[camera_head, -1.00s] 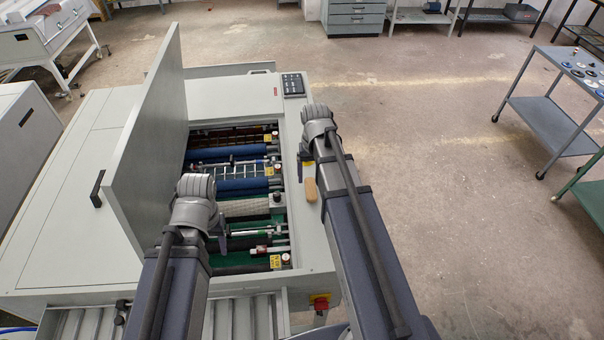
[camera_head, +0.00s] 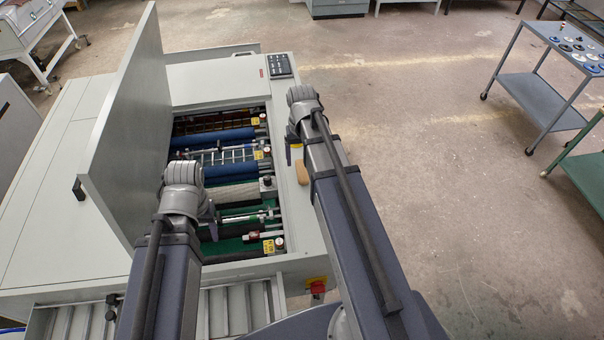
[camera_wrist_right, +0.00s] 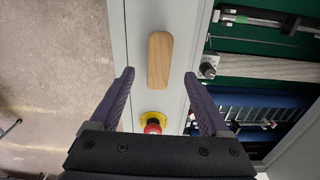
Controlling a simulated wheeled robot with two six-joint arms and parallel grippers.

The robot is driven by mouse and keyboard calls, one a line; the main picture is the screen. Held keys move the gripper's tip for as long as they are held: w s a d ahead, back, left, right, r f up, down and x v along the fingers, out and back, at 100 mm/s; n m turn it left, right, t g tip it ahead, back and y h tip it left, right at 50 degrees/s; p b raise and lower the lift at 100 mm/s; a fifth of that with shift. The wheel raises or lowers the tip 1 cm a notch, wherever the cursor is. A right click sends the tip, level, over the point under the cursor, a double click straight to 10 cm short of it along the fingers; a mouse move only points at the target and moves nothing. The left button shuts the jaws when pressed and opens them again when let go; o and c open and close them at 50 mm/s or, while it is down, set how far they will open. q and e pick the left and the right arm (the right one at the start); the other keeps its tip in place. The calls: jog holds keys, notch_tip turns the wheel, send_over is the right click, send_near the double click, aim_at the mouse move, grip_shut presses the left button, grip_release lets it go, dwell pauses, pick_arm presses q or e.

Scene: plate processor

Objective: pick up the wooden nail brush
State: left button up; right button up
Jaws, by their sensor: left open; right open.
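The wooden nail brush (camera_head: 302,172) is a small light-brown oblong block. It lies on the machine's pale right-hand rim, beside my right arm. The right wrist view shows all of the brush (camera_wrist_right: 160,58) on the narrow pale ledge, between the lines of my right fingers. My right gripper (camera_wrist_right: 159,75) is open and empty, its fingers pointing toward the brush. In the head view the right gripper (camera_head: 291,154) is mostly hidden by its wrist. My left gripper (camera_head: 212,227) is open over the machine's bay, largely hidden by its wrist.
A red emergency stop on a yellow base (camera_wrist_right: 153,122) sits on the ledge near the brush. The open bay (camera_head: 228,190) holds rollers. The raised lid (camera_head: 130,130) stands left of it. Bare floor (camera_head: 430,200) lies to the right, with a blue-grey cart (camera_head: 545,100) beyond.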

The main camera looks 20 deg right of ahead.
aim_at(302, 169)
notch_tip(302, 169, down, 5)
jog(key=b, duration=0.4)
jog(key=shift+w+d+f+b, duration=0.1)
jog(key=shift+w+b, duration=0.05)
jog(key=shift+b, duration=0.25)
jog(key=shift+c, duration=0.2)
grip_shut()
